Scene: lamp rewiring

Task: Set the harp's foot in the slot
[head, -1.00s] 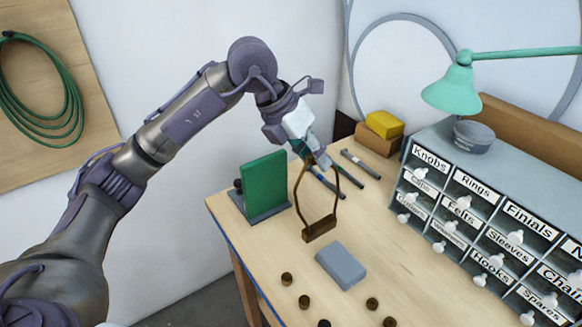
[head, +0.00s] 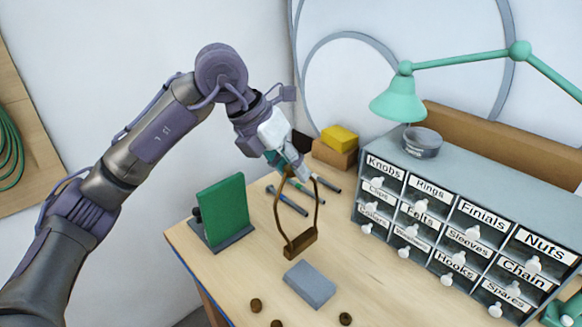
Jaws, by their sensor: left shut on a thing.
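The harp is a thin brown-bronze wire frame with a block-like foot (head: 300,246) at its lower end. My left gripper (head: 293,170) is shut on the top of the harp. The harp hangs roughly upright, foot down, above the bench. A flat grey block (head: 310,284) lies on the bench just in front of the foot in the picture. The foot looks apart from this block. I cannot make out a slot in it from here. My right gripper is not in view.
A green panel on a dark base (head: 223,210) stands left of the harp. Dark tools (head: 287,200) lie behind it. A labelled drawer cabinet (head: 440,215) fills the right, under a green lamp (head: 400,100). Small brown knobs (head: 256,305) lie in front.

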